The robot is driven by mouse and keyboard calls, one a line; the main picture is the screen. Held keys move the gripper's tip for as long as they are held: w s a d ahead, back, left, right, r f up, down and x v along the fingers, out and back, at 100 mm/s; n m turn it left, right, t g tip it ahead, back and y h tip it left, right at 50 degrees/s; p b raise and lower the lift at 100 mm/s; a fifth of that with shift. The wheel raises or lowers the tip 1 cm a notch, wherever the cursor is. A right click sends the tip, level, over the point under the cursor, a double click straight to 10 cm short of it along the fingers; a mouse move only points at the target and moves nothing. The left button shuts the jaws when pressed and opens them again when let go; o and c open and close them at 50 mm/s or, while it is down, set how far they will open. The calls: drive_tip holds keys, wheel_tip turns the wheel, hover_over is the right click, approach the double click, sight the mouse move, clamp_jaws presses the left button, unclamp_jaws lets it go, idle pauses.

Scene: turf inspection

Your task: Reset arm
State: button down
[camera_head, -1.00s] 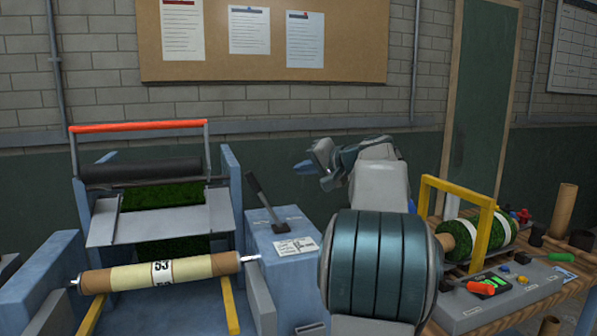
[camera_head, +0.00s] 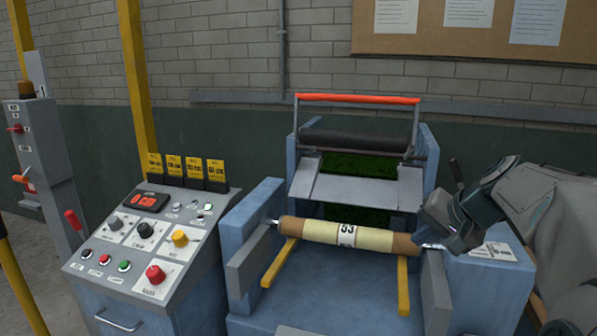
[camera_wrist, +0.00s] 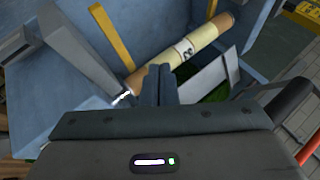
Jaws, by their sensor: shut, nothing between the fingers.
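My gripper (camera_head: 440,222) is in the head view at the right, in front of the blue machine, by the right end of the cardboard roll (camera_head: 340,234). In the wrist view my gripper (camera_wrist: 160,76) has its fingers together with nothing between them. The roll, tan with a cream wrap and a "53" label, lies across the machine. It also shows in the wrist view (camera_wrist: 195,42), close behind the fingertips. I cannot tell whether they touch it. My arm comes in from the right and partly hides the grey-blue box beside the machine.
The blue machine (camera_head: 255,208) has an orange-topped bar (camera_head: 357,98) and yellow rails (camera_head: 403,285). A control console (camera_head: 145,240) with buttons and knobs stands left of it. A lever (camera_head: 456,173) rises near my gripper. A grey post unit (camera_head: 40,150) stands far left.

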drive_tip(key=s+a+f+n+g+h, duration=0.1)
drive_tip(key=s+a+f+n, duration=0.1)
drive_tip(key=s, duration=0.4)
drive_tip(key=s+a+f+n+g+h+p, duration=0.1)
drive_tip(key=s+a+f+n+g, duration=0.1)
drive_tip(key=s+a+f, duration=0.2)
drive_tip(key=s+a+f+n+g+h+p, duration=0.1)
drive_tip(key=s+a+f, duration=0.3)
drive_tip(key=s, duration=0.5)
wheel_tip(320, 180, down, 2)
drive_tip(key=shift+s+f+n+g+h, duration=0.25)
drive_tip(key=shift+s+n+g+h, duration=0.05)
drive_tip(key=shift+n, duration=0.3)
idle(0.6)
